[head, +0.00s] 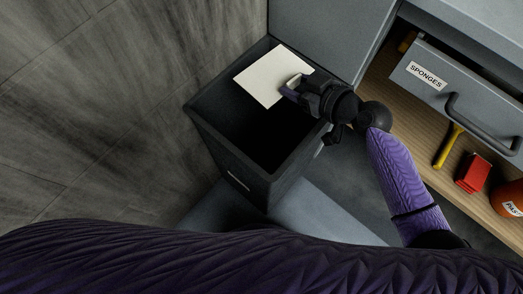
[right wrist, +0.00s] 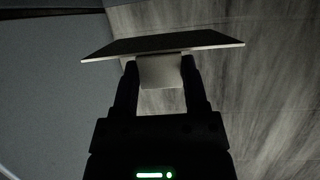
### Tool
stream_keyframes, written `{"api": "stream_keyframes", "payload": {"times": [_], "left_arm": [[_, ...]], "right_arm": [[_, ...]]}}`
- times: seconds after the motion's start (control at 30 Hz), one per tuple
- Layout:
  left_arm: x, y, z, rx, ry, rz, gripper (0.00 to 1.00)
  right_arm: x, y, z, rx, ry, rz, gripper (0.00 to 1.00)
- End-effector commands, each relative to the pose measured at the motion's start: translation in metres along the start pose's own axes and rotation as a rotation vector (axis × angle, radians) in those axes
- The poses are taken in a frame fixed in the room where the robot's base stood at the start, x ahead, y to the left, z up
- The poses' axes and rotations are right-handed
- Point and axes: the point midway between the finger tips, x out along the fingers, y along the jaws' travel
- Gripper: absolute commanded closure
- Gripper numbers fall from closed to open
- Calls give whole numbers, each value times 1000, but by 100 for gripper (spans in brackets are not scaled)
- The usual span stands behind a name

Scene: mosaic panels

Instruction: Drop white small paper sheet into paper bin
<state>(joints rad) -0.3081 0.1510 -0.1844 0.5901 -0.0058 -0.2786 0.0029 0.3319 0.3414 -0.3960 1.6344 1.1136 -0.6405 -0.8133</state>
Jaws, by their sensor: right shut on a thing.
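The white small paper sheet (head: 271,77) is held over the open mouth of the dark paper bin (head: 203,124) in the head view. My right gripper (head: 291,88) is shut on the sheet near its right edge, at the bin's right side. In the right wrist view the sheet (right wrist: 165,45) shows nearly edge-on beyond the fingertips, with a pale block-like part (right wrist: 161,72) between the fingers. The bin's inside is dark and its bottom cannot be made out. My left gripper is not in view.
A grey drawer labelled SPONGES (head: 458,95) with a dark handle is at the right. Below it, a wooden shelf (head: 440,182) holds a yellow-handled tool (head: 448,147), a red box (head: 473,173) and an orange container (head: 508,199). A grey cabinet panel (head: 330,35) stands behind the bin.

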Motion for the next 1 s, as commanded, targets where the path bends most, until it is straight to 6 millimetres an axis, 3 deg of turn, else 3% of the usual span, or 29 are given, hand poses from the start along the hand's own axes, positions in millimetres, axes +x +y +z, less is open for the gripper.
{"api": "stream_keyframes", "payload": {"times": [0.3, 0.57, 0.6, 0.77, 1.0], "left_arm": [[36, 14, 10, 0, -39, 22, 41], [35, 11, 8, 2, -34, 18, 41], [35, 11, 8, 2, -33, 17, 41], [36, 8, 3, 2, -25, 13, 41], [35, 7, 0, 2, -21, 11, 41]], "right_arm": [[19, 0, 48, 4, -4, -1, 97], [19, 0, 47, 0, -1, 0, 97], [19, 0, 47, 0, 0, 0, 37], [19, 0, 47, 0, -1, 0, 3], [18, 0, 47, 0, -1, 0, 2]]}}
